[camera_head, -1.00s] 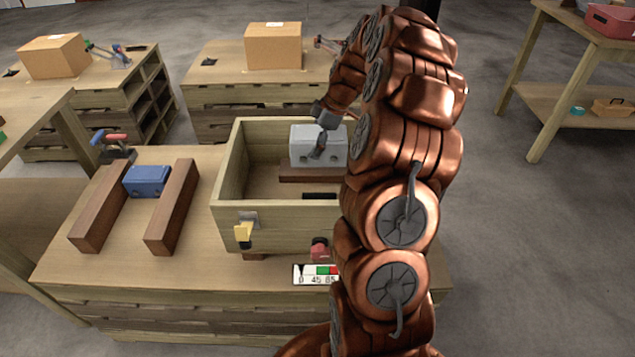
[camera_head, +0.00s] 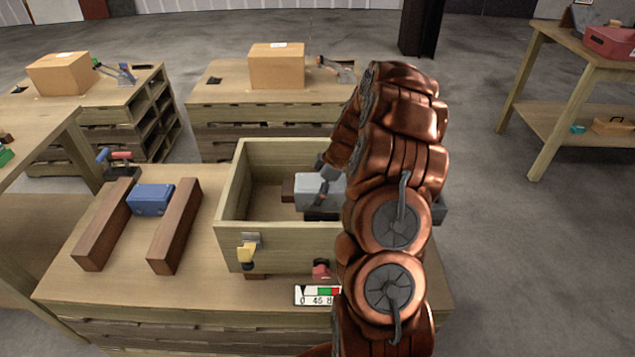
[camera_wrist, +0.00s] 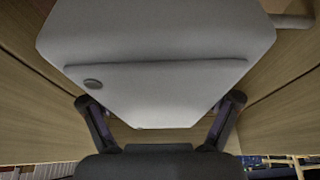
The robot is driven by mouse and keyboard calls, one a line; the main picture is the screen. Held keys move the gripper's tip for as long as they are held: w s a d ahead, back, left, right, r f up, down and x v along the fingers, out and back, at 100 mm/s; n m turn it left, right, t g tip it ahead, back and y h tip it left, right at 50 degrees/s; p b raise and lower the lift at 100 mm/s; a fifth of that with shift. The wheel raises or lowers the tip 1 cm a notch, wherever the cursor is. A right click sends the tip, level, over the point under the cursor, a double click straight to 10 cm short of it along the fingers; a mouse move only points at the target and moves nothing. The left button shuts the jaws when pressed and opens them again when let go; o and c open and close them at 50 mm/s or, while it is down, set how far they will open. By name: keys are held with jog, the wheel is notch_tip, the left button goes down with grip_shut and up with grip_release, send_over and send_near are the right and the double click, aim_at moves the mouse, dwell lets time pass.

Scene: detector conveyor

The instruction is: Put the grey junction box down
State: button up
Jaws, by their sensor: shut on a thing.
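The grey junction box (camera_head: 309,191) is inside the open wooden bin (camera_head: 228,205), toward its right side. My gripper (camera_head: 323,192) is shut on it from above; my arm hides its right part. In the wrist view the pale grey junction box (camera_wrist: 155,90) fills the middle, between the two dark fingers of my gripper (camera_wrist: 160,122). A dark brown block (camera_head: 288,188) shows at the box's left edge. I cannot tell whether the box touches the block or the bin floor.
Left of the bin, a blue box (camera_head: 150,199) sits between two brown bars (camera_head: 175,227). A yellow-handled part (camera_head: 246,251) is on the bin's front wall, and a red part (camera_head: 321,270) and a scale strip (camera_head: 316,295) are in front. The bin's left floor is clear.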

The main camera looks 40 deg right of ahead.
jog(key=shift+f+b, duration=0.55)
jog(key=shift+b, duration=0.35)
jog(key=o, duration=1.6)
jog(key=shift+c, duration=0.2)
